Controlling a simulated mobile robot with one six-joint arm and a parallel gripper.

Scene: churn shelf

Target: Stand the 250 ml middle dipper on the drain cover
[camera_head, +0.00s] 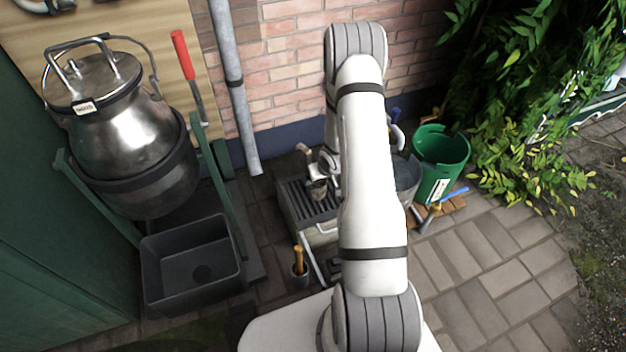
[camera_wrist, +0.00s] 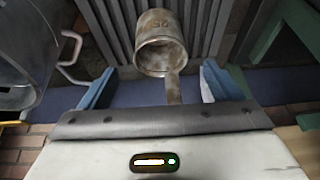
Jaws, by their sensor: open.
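The metal dipper (camera_head: 318,190) appears to stand upright on the slatted drain cover (camera_head: 297,194), with its brown hooked handle end above. In the wrist view, its worn grey cup (camera_wrist: 161,50) has faint markings on its side, too blurred to read fully, and the slats of the drain cover (camera_wrist: 116,22) lie behind it. My gripper (camera_wrist: 158,76) is open; its two blue fingers are on either side of the dipper's handle, apart from it. In the head view my gripper (camera_head: 328,168) is beside the dipper, and my arm hides part of the drain cover.
A green bucket (camera_head: 438,160) stands right of my arm, with tools on a wooden slat mat (camera_head: 452,208). A grey metal vessel (camera_head: 406,172) is partly hidden behind my arm. A small pot (camera_head: 299,274) holds a wooden handle. A black basin (camera_head: 190,265) sits below the steel churn (camera_head: 120,130).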

